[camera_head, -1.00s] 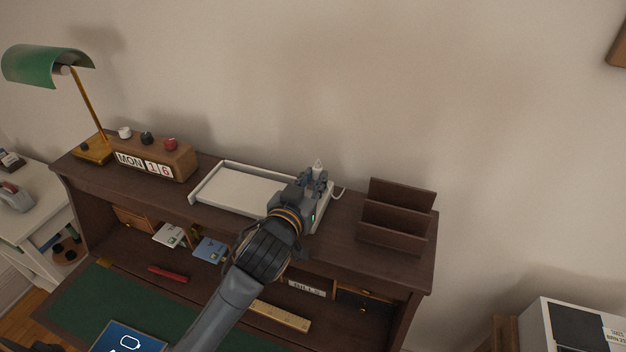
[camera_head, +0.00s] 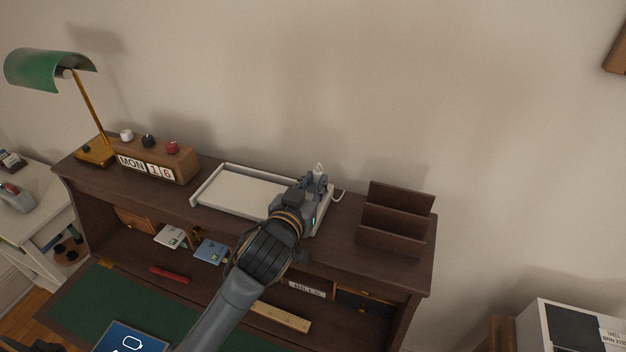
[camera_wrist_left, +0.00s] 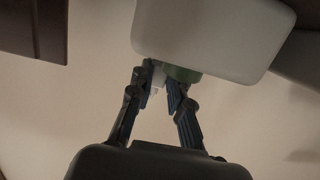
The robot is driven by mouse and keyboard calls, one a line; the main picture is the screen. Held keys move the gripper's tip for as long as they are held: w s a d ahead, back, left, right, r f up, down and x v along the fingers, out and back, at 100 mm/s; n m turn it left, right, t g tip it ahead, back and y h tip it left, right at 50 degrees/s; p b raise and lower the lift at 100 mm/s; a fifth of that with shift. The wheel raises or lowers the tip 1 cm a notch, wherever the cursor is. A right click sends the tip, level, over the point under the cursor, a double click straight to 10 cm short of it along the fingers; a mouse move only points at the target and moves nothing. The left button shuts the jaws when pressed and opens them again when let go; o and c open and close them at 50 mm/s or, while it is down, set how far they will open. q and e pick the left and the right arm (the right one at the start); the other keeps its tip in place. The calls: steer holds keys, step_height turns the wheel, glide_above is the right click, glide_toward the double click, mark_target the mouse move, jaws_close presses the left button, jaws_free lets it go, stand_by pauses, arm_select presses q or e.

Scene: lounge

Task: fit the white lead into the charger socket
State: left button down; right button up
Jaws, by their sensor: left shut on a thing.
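My left gripper (camera_head: 317,178) is over the right end of a white tray on the desk top. It is shut on the white lead (camera_head: 320,168), whose pale tip shows above the fingers. A loop of white cord (camera_head: 340,194) shows just right of the gripper. In the left wrist view, the fingers (camera_wrist_left: 157,84) close around a small white piece of the lead (camera_wrist_left: 158,75). A large white block (camera_wrist_left: 208,36), perhaps the charger, is close to the fingertips, with a green part (camera_wrist_left: 184,73) beside them. The socket is hidden, and I cannot tell whether the lead touches it.
The white tray (camera_head: 208,187) lies left of the gripper. A dark wooden letter rack (camera_head: 396,216) stands to the right, with bare desk top between. A calendar block (camera_head: 182,159) and a green lamp (camera_head: 48,67) are at the left. The wall is close behind.

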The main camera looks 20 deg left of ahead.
arm_select(q)
steer(key=shift+w, duration=0.1)
steer(key=shift+r, duration=0.3)
steer(key=shift+r+p, duration=0.5)
steer(key=shift+f, duration=0.1)
stand_by(0.5)
steer(key=shift+f+b, duration=0.3)
steer(key=shift+f, duration=0.6)
stand_by(0.4)
